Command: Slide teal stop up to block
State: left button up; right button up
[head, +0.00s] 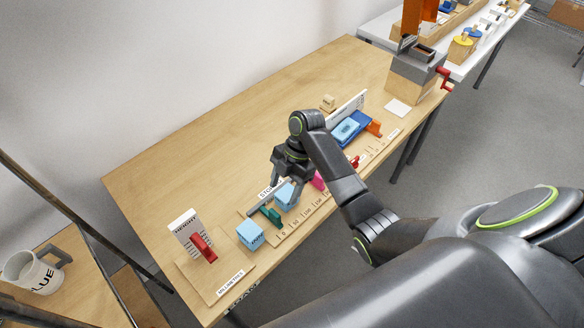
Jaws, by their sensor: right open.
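The teal stop (271,215) sits on a wooden board with a printed number scale (300,223), near the board's left end. A light blue block (286,195) is on the board just up and right of the stop; a narrow gap seems to separate them. Another light blue block (250,235), with lettering, stands at the board's left end. My right gripper (285,187) points down over the block beside the stop, open. Its fingers partly cover that block, and whether they touch it cannot be told. My left gripper is not in view.
A height gauge with a red slider (203,247) stands at the near left. A pink piece (318,181) lies right of my gripper. A blue tray (350,130) and a grey-topped box with a red crank (418,74) are farther back. The table's left rear is clear.

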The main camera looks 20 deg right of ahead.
jog(key=s+p+v, duration=0.1)
jog(key=p+v, duration=0.1)
jog(key=v, duration=0.5)
jog(key=shift+w+p, duration=0.3)
jog(key=shift+w, duration=0.15)
jog(key=shift+d, duration=0.1)
jog(key=shift+c, duration=0.2)
